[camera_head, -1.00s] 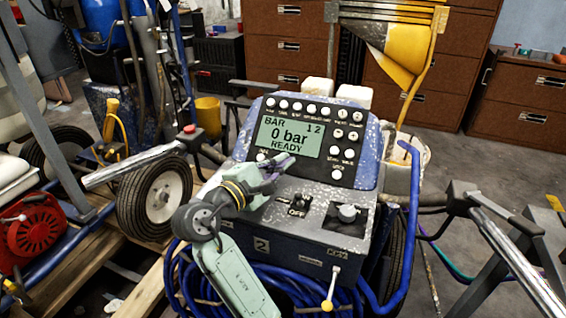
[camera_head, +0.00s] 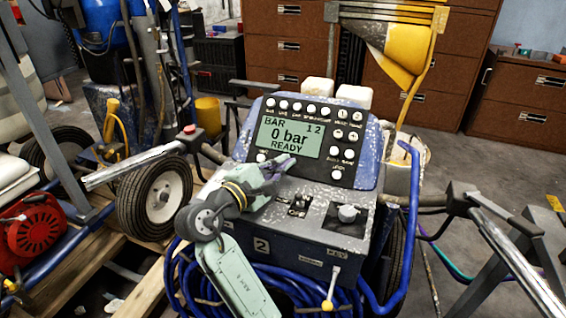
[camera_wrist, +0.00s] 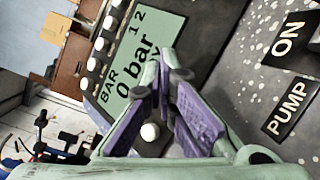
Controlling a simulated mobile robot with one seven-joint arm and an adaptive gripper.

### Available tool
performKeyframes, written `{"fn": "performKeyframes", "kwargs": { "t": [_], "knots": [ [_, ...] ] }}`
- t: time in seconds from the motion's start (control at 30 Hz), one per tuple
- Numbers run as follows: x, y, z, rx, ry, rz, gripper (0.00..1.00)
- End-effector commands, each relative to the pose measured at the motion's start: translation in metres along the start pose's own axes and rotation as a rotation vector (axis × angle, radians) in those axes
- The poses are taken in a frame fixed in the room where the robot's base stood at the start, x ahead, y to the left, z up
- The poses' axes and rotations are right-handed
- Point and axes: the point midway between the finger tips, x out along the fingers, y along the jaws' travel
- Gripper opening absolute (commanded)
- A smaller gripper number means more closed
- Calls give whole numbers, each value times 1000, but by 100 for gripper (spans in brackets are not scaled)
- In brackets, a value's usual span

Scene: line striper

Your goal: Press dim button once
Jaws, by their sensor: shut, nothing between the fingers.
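The control panel (camera_head: 340,112) of the line striper has a green display (camera_head: 289,135) reading "BAR 1 2, 0 bar, READY". White round buttons line its top, right side and lower edge; their small labels are too blurred for me to tell which is dim. My gripper (camera_head: 285,165) is shut and empty, its tips over the panel's lower edge just below the display. In the wrist view my gripper (camera_wrist: 168,78) points toward the display (camera_wrist: 142,65). One white button (camera_wrist: 150,131) shows between the finger bases. The fingers hide part of the panel's lower edge.
Below the panel are a pump switch and a round knob (camera_head: 347,213). Handlebars (camera_head: 132,166) stick out on both sides. Brown drawer cabinets (camera_head: 285,45) stand behind. Space above the panel is open.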

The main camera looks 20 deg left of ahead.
Motion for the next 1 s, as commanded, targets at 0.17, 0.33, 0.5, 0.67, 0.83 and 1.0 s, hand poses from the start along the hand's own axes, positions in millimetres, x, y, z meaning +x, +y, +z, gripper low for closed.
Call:
{"fn": "performKeyframes", "kwargs": {
  "t": [0.17,0.33,0.5,0.67,0.83,1.0],
  "knots": [
    [0,0,0,0,0,0,0],
    [1,-1,-1,0,0,0,0],
    [2,-2,-2,1,0,1,0],
    [4,-3,-3,1,0,1,0],
    [5,-4,-4,0,0,0,0],
    [7,-5,-5,0,0,-1,0]
  ]
}}
